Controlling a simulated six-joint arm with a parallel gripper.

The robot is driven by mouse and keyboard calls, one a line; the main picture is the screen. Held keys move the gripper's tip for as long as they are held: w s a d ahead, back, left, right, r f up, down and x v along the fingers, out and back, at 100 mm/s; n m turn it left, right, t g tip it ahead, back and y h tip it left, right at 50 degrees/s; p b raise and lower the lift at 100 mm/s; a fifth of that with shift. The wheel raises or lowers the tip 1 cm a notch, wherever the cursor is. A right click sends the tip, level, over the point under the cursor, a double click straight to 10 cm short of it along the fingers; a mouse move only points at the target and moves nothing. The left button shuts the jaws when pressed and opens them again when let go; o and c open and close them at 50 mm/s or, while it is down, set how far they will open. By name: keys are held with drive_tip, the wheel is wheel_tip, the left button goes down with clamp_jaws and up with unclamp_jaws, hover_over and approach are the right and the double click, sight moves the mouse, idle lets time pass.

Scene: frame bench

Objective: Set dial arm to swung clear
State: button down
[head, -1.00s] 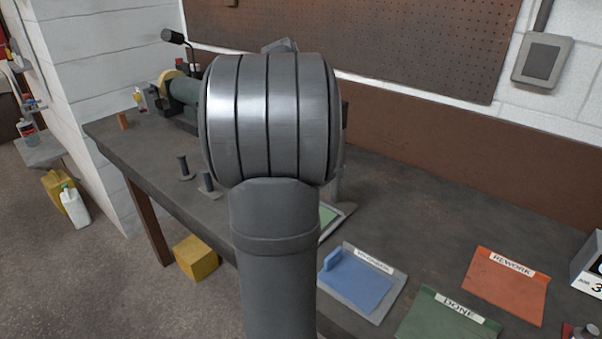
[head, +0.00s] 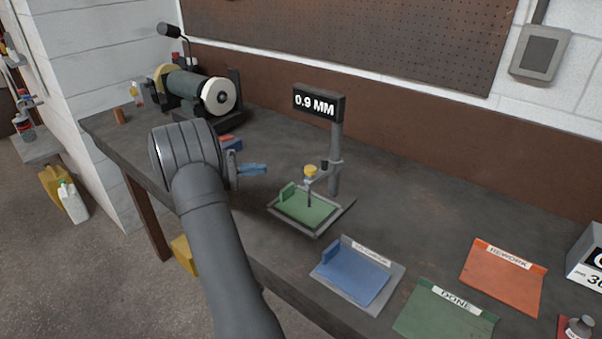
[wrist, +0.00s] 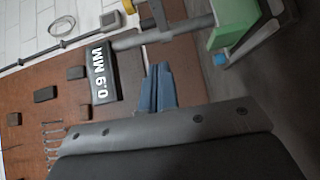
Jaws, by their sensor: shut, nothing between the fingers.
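The gauge stand has a grey post (head: 336,150) with a display reading 0.9 MM (head: 318,103) on top. The display also shows in the wrist view (wrist: 102,72), turned on its side. The dial arm (head: 322,174) reaches from the post toward the front left, with a yellow knob (head: 310,170) and a dark stem over the green plate (head: 308,207). My gripper (head: 264,170) is left of the stand, apart from the dial arm and pointing toward it. Its blue fingers are closed together and empty in the wrist view (wrist: 159,70).
A bench grinder (head: 195,90) stands at the back left. A blue tray (head: 380,297), a green DONE pad (head: 440,318) and an orange REWORK pad (head: 505,280) lie at the front right. The bench right of the post is clear.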

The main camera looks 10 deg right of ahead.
drive_tip(key=shift+a, duration=0.2)
approach(324, 168)
drive_tip(key=w+f, duration=0.1)
drive_tip(key=w, duration=0.2)
drive_tip(key=s+d, duration=0.3)
drive_tip(key=shift+d+f, duration=0.15)
drive_tip(key=shift+d, duration=0.15)
drive_tip(key=shift+s, duration=0.1)
